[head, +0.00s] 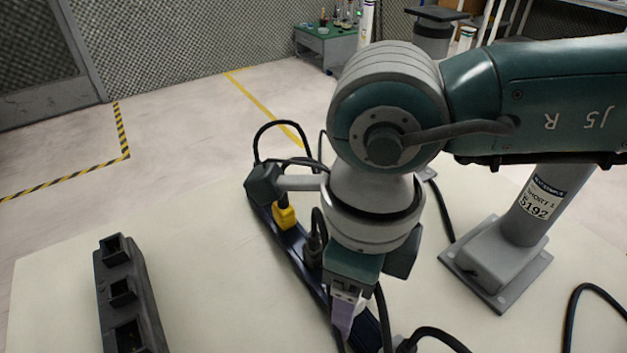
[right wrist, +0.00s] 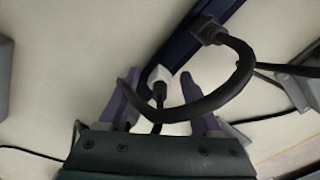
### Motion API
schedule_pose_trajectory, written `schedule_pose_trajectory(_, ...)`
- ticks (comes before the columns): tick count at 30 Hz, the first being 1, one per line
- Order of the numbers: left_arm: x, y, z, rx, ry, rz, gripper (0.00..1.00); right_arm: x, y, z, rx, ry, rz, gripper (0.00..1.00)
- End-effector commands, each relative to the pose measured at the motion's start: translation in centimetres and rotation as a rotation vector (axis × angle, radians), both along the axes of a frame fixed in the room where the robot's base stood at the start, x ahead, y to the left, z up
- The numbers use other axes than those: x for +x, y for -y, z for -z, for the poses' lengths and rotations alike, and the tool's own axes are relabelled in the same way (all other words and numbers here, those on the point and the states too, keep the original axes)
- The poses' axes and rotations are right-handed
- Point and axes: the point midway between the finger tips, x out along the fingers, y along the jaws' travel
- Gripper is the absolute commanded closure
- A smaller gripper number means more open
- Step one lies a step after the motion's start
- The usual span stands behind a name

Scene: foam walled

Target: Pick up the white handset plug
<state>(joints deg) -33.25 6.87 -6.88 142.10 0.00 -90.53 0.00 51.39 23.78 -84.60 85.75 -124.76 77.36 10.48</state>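The white plug (right wrist: 158,76) shows in the right wrist view, seated on the dark blue power strip (right wrist: 178,55) with a dark cord hanging from it. My right gripper (right wrist: 156,84) is open. Its two purple fingers are apart, one on each side of the white plug, with visible gaps. A thick black cable crosses in front of the fingers in this view. In the head view my right gripper (head: 346,312) points down over the near part of the power strip (head: 290,238); the arm hides the white plug there. My left gripper is not in view.
A yellow plug (head: 285,215) and a black plug (head: 264,184) sit at the strip's far end. A black block with square openings (head: 122,290) stands at the left. A grey post on a base plate (head: 500,265) stands right. The table between block and strip is clear.

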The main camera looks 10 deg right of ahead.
Motion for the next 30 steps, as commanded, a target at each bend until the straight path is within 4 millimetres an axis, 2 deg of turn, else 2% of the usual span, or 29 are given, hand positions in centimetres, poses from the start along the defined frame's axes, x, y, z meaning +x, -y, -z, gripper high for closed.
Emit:
schedule_pose_trajectory(2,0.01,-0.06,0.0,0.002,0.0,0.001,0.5,0.01,0.0,-0.03,0.0,0.0,0.0,0.43)
schedule_pose_trajectory(17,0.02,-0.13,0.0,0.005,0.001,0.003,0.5,0.01,0.0,-0.06,0.0,0.0,0.001,0.99)
schedule_pose_trajectory(30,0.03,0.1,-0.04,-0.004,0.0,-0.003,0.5,0.03,0.0,-0.13,0.0,0.0,0.001,1.0)
